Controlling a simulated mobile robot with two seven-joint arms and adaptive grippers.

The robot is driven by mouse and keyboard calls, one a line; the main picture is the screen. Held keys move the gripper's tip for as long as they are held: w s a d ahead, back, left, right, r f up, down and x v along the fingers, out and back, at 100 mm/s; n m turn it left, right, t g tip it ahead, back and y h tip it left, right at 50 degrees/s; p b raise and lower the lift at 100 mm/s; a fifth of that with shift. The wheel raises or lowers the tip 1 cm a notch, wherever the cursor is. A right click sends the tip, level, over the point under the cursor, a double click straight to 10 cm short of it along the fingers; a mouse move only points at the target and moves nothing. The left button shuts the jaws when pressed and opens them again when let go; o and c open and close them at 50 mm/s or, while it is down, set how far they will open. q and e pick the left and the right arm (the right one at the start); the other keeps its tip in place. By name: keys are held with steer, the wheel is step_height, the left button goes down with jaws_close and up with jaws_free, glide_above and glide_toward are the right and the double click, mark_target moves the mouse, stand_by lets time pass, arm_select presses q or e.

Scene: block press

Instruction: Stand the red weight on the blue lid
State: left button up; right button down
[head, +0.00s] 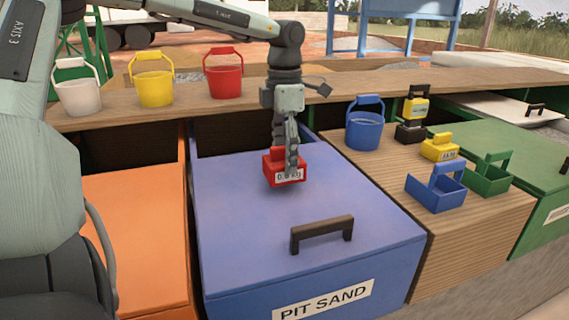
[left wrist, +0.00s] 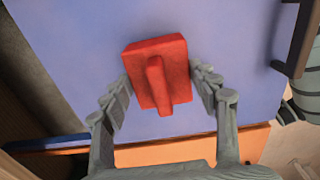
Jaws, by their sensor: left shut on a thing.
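The red weight (head: 270,170) is a small block with a handle and a white label that seems to read 0.8 kg. My left gripper (head: 291,160) points down and is shut on it, with a finger on either side. The weight is upright over the back middle part of the blue lid (head: 235,225); I cannot tell whether its base touches the lid. In the left wrist view the weight (left wrist: 158,70) sits between the fingers of the left gripper (left wrist: 163,92), with the blue lid (left wrist: 80,45) below it. My right gripper is not in view.
A dark handle (head: 322,233) stands up from the lid's front part. The rest of the lid is clear. A wooden ledge (head: 190,104) with several buckets runs behind. An orange lid (head: 135,225) lies left. A wooden top (head: 470,220) with a blue bucket (head: 364,130) and carriers lies right.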

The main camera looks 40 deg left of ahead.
arm_select(q)
steer(key=shift+f, duration=1.25)
steer(key=shift+f, duration=0.1)
steer(key=o, duration=1.8)
steer(key=shift+c, duration=0.2)
step_height(320, 180, up, 12)
steer(key=shift+r, duration=0.1)
